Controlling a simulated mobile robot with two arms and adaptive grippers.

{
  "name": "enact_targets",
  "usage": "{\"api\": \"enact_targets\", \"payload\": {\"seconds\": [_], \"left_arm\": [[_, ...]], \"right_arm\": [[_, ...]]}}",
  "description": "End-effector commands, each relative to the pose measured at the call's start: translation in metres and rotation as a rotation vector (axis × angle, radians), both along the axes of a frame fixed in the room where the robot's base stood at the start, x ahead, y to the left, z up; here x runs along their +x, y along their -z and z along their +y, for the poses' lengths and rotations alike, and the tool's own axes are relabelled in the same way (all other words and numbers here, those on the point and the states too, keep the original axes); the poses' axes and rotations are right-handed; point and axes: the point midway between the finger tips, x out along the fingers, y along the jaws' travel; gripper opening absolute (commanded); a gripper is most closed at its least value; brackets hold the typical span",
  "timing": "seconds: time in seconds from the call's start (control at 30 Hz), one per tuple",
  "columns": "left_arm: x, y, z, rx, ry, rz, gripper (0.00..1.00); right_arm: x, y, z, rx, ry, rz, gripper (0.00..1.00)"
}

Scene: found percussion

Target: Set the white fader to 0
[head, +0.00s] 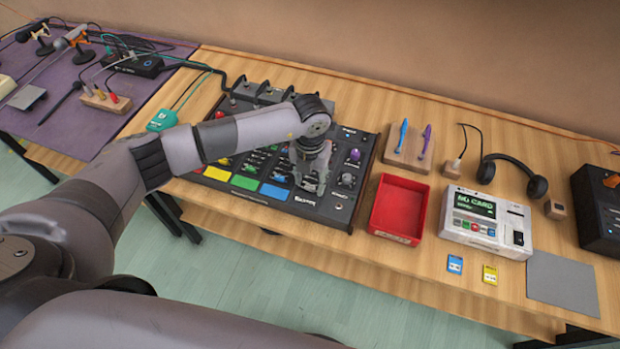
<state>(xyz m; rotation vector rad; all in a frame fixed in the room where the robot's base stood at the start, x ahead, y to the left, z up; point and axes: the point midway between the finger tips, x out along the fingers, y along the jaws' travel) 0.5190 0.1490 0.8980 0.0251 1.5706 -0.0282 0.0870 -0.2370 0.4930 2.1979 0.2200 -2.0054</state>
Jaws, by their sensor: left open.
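A dark mixing panel (222,180) lies on the wooden table, with coloured pads along its front, rows of small controls behind them and a purple knob on its right side. My left arm reaches over it from the left. My left gripper (311,185) points down over the right part of the panel, with its jaws open. I cannot tell whether its fingertips touch any control. I cannot make out the white fader; the controls are small, and my arm and gripper cover part of the panel. My right gripper is out of view.
An empty red tray (398,210) stands right of the panel. Beyond it are a white card device (487,222), headphones (510,176), two small cards and a grey mat (562,283). A wooden block (408,149) with two picks stands behind the tray. Cables and microphones occupy the left.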

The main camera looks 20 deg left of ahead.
Motion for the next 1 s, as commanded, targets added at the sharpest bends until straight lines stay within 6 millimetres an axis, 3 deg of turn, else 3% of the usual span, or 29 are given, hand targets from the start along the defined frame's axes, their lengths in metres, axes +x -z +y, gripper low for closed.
{"api": "enact_targets", "payload": {"seconds": [0.17,0.43,1.0], "left_arm": [[-0.0004,0.012,0.0005,0.001,0.001,0.0,0.42],[-0.0001,0.0136,0.0004,0.001,0.001,0.0,0.42],[0.0,0.0129,0.0003,0.0,0.001,-0.001,0.04]], "right_arm": [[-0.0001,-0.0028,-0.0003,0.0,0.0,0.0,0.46],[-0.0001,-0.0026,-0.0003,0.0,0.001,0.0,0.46],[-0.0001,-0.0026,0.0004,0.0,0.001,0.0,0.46]]}}
